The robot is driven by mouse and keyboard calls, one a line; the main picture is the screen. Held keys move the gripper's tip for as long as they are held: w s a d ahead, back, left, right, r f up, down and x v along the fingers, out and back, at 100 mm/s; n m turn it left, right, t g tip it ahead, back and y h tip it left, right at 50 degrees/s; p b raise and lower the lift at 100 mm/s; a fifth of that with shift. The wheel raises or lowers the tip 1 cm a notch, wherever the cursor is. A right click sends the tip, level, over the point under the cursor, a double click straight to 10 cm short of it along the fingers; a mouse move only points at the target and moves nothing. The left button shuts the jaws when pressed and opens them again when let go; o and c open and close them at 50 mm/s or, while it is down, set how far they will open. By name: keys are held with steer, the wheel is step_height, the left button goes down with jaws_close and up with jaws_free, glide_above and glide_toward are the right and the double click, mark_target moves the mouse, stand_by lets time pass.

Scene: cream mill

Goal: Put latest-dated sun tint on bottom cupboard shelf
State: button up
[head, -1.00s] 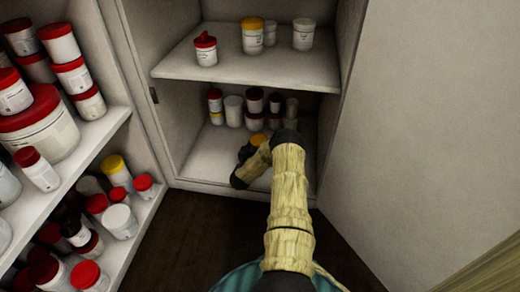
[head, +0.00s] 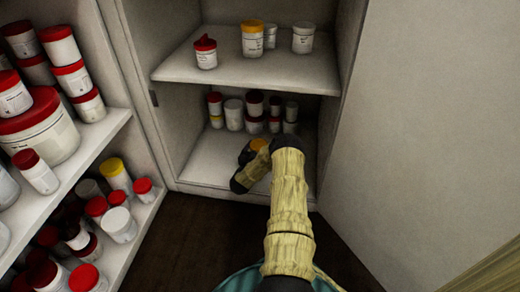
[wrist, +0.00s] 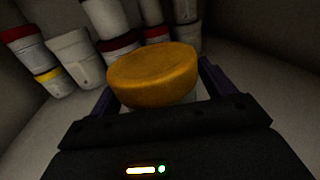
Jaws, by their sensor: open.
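A jar with an orange-yellow lid (wrist: 153,77) is between my open fingers in the wrist view; only its lid and a sliver of pale body show. Its lid also shows in the head view (head: 258,144), at the bottom cupboard shelf (head: 210,160). My gripper (wrist: 155,88) is open, with one finger on each side of this jar. Whether the fingers touch it cannot be told. My arm hides most of the gripper in the head view. The label and date on this jar are not visible.
Several white jars (head: 234,113) with mostly red lids stand at the back of the bottom shelf. The upper shelf (head: 240,75) holds a red-topped jar (head: 205,53), a yellow-lidded jar (head: 252,40) and others. A crowded rack (head: 110,125) stands left; a pale panel (head: 430,130) borders the right.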

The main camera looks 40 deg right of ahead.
steer(key=p+v, duration=0.7)
steer(key=v, duration=0.3)
steer(key=shift+s+a+r+p, duration=0.1)
steer(key=shift+a+r+p, duration=0.05)
steer(key=shift+a+p, duration=0.15)
steer(key=shift+s+a, duration=0.35)
steer(key=shift+a, duration=0.25)
steer(key=w+a+r+n+t+y, duration=0.5)
steer(key=w+a+r+n+y, duration=0.6)
steer(key=n, duration=0.7)
steer(key=a+r+n+g+y, duration=0.25)
steer(key=a+r+n, duration=0.25)
steer(key=a+n, duration=0.25)
steer(key=s+a+r+n+g+y, duration=0.2)
steer(key=s+a+r+n+g, duration=0.2)
steer(key=s+a+r+n, duration=0.55)
steer(key=s+r+n+g, duration=0.2)
steer(key=s+n, duration=0.4)
steer(key=s, duration=0.4)
steer(key=s+r+n+g, duration=0.2)
steer(key=s+n, duration=0.5)
steer(key=s, duration=0.4)
steer(key=shift+s+a+r+g, duration=0.15)
steer(key=shift+a+r+g, duration=0.2)
steer(key=shift+a+r, duration=0.25)
